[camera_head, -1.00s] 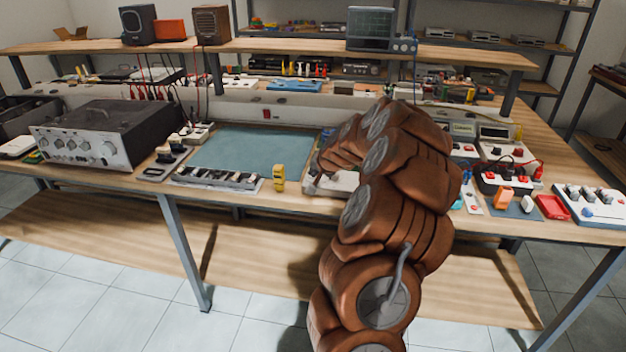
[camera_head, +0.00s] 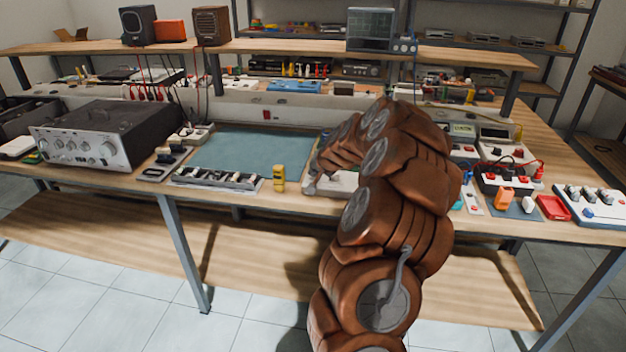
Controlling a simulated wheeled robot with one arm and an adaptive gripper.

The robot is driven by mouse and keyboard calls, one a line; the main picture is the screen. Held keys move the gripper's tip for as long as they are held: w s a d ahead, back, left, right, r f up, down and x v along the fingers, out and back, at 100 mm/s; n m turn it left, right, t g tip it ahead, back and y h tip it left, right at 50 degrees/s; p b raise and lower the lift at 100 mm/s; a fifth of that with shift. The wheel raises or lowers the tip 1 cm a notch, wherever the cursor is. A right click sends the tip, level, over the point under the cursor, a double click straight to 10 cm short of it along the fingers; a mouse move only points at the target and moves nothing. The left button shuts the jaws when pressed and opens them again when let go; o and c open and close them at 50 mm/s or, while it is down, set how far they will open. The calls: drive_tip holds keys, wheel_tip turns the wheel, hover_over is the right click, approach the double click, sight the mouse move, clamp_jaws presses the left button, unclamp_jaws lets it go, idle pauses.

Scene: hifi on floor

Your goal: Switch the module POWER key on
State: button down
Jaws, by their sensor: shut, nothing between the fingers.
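A pale, light-coloured module (camera_head: 343,183) sits right beside the gripper, largely hidden behind my arm. I cannot tell whether the gripper touches it. No POWER lettering is readable, and the key and its position cannot be made out.
A yellow device (camera_head: 279,178) and a strip of dark keys (camera_head: 215,179) stand left of the gripper. A blue-green mat (camera_head: 250,150) lies clear behind. A black-topped amplifier (camera_head: 90,150) is far left. A red tray (camera_head: 553,207) and switch boxes stand right.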

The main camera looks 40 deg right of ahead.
drive_tip(key=shift+r+p, duration=0.85)
drive_tip(key=shift+r, duration=2.2)
